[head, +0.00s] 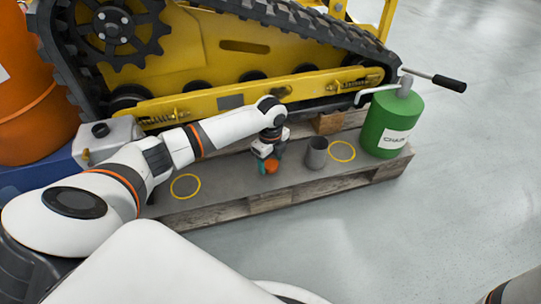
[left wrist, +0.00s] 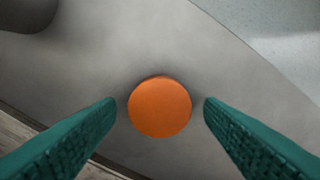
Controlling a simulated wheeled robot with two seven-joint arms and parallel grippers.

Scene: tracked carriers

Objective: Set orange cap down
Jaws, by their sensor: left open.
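The orange cap (head: 271,166) is a small round disc on the grey top of the pallet (head: 228,181). In the left wrist view the cap (left wrist: 159,106) lies between the two green fingers, with a gap on each side. My left gripper (head: 269,162) is open, pointing down over the cap. The cap appears to rest on the grey surface, its underside hidden. Two yellow rings are marked on the surface, one at the left (head: 185,175) and one at the right (head: 354,150); both are empty.
A grey cup (head: 316,153) stands just right of my left gripper. A green can (head: 393,122) with a pump handle (head: 435,79) stands at the pallet's right end. A yellow tracked machine (head: 200,50) rises behind. A wooden block (head: 328,123) sits near the track. Floor in front is clear.

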